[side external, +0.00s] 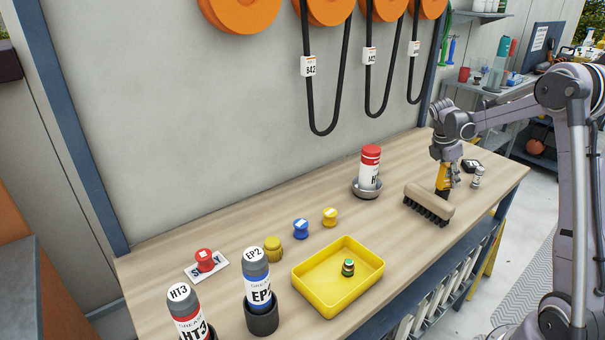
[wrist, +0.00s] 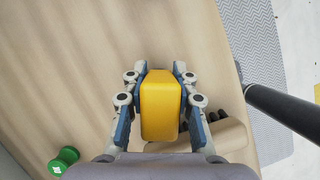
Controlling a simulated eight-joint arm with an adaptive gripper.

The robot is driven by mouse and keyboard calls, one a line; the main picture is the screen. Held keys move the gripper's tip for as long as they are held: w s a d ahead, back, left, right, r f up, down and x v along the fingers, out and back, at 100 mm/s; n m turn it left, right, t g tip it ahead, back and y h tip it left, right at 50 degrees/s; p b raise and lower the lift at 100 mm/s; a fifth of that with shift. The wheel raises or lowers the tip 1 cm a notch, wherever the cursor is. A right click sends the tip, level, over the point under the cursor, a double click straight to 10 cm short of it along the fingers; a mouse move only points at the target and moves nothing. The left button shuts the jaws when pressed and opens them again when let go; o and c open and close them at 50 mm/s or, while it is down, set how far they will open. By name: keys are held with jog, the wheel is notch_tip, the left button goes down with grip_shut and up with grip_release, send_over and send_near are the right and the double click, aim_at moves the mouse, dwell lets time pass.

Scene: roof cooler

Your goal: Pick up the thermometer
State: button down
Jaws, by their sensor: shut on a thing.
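My gripper (side external: 443,172) is at the far right end of the workbench, pointing down. It is shut on a yellow thing, which I take to be the thermometer (wrist: 160,108). In the wrist view it sits between the two fingers, with a finger against each side. In the side external view the yellow body (side external: 443,183) shows below my wrist, just behind the brush. Its lower end is hidden there, so I cannot tell whether it touches the bench.
A wooden brush (side external: 429,201) lies close in front of my gripper. A small jar (side external: 478,177) and a dark object (side external: 470,165) are right of it. A red-topped canister (side external: 370,168) stands left. A yellow tray (side external: 312,301) holds a small green-topped item. A green spool (wrist: 65,158) is nearby.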

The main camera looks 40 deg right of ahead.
jog(key=shift+r, duration=0.1)
jog(key=shift+r, duration=0.65)
notch_tip(320, 180, up, 3)
jog(key=shift+f, duration=0.1)
jog(key=s+d+r, duration=0.3)
jog(key=s+r, duration=0.3)
jog(key=s, duration=0.5)
jog(key=shift+s+r, duration=0.15)
jog(key=shift+r, duration=0.2)
